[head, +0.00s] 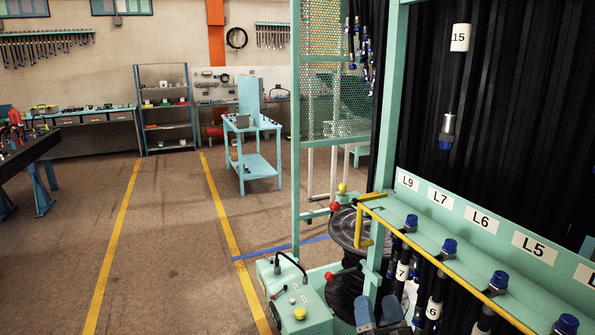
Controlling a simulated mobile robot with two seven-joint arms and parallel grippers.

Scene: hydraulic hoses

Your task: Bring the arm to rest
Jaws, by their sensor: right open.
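My right gripper (378,304) shows at the bottom edge, right of the middle. Its two blue-grey fingers stand apart with nothing between them. It is in front of the hose rack, just left of the hanging hoses labelled 6 and 7. The rest of my right arm is below the picture. My left gripper is not in view.
A green rack rail (454,267) with blue-capped hose ends and label plate L6 (482,220) runs along the right, edged by a yellow bar (447,266). A green control box (296,305) stands left of the gripper. The floor farther left is clear.

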